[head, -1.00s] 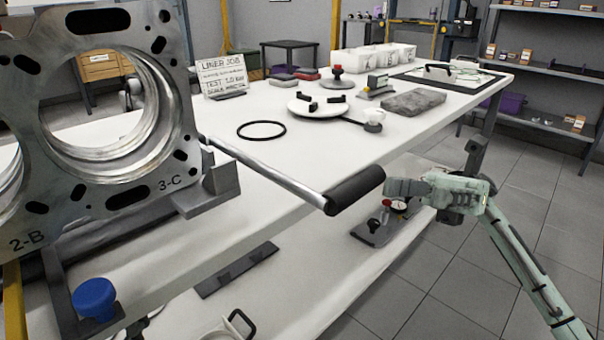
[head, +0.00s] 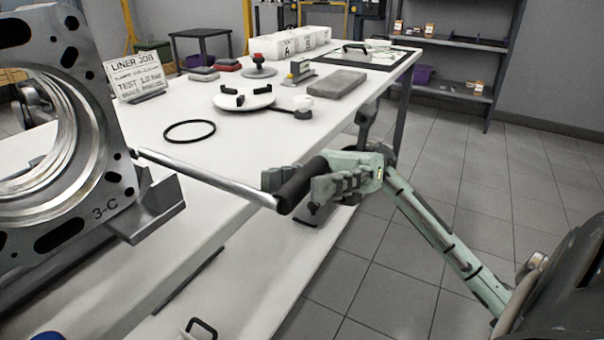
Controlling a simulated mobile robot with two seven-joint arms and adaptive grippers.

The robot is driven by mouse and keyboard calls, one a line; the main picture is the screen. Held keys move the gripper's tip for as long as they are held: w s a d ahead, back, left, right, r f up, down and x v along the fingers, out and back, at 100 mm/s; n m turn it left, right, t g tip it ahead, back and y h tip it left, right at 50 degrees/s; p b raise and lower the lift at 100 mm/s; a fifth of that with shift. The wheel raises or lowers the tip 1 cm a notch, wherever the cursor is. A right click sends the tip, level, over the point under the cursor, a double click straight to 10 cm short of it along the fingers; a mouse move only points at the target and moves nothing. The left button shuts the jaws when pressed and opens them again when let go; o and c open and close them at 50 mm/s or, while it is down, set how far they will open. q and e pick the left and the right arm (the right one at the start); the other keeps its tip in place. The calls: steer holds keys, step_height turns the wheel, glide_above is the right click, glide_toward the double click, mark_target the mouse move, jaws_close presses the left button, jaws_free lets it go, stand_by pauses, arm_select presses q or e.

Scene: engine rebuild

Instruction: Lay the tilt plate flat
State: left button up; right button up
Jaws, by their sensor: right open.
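The tilt plate (head: 110,150) looks to be the large metal plate with round bores and slots, marked 3-C. It stands upright at the left edge, partly cut off by the frame. A steel lever (head: 205,179) runs from its lower right side toward me and ends in a black grip (head: 301,186). My right gripper (head: 291,188) is open, with its fingers on either side of the black grip; I cannot tell whether they touch it. My left gripper is out of view.
The long white bench (head: 200,235) holds a black ring (head: 189,131), a round white plate (head: 244,98), a grey block (head: 337,84) and a sign (head: 138,77). A lower shelf lies under it. The tiled floor (head: 440,280) at right is clear around my arm.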

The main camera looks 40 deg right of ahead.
steer(key=shift+a, duration=0.15)
steer(key=shift+c, duration=0.6)
jaws_close()
steer(key=shift+r, duration=0.15)
